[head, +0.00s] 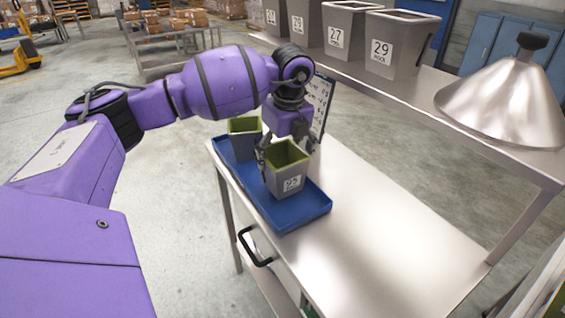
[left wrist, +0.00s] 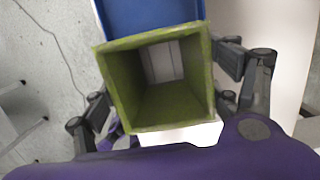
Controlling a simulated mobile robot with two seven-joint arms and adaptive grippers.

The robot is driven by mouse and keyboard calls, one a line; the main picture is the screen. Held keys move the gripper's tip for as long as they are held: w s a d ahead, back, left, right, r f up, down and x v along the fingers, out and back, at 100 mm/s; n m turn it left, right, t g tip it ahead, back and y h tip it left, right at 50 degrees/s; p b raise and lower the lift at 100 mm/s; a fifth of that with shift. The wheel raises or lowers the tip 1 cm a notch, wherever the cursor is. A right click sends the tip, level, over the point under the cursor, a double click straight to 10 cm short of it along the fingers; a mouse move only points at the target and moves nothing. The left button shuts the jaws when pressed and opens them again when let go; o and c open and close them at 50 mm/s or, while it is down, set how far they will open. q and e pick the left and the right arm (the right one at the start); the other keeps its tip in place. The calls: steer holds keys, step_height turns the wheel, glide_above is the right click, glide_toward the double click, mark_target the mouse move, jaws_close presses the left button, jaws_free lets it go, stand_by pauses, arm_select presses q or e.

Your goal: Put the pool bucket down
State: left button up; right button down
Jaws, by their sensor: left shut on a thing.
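The pool bucket (head: 287,176) is grey outside and green inside, with a white number label on its front. My left gripper (head: 285,150) is shut on it near the rim, from the far side in the head view. In the left wrist view the bucket (left wrist: 160,85) looks empty, with the gripper's fingers on both sides of it. The bucket is upright over the blue tray (head: 305,212); whether its base touches the tray cannot be told. My right gripper is not in view.
A second green-lined bucket (head: 243,125) stands at the tray's far end. The steel table (head: 380,240) is bare right of the tray. A raised shelf (head: 420,95) holds numbered buckets and a metal cone (head: 503,95).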

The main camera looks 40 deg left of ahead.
arm_select(q)
steer(key=shift+f, duration=1.05)
steer(key=shift+f, duration=0.15)
steer(key=o, duration=1.6)
steer(key=shift+c, duration=0.2)
steer(key=shift+s, duration=0.1)
steer(key=shift+d+r, duration=0.1)
steer(key=shift+r, duration=0.35)
step_height(320, 180, up, 11)
steer(key=d, duration=0.1)
steer(key=shift+s+d, duration=0.3)
steer(key=shift+s, duration=0.05)
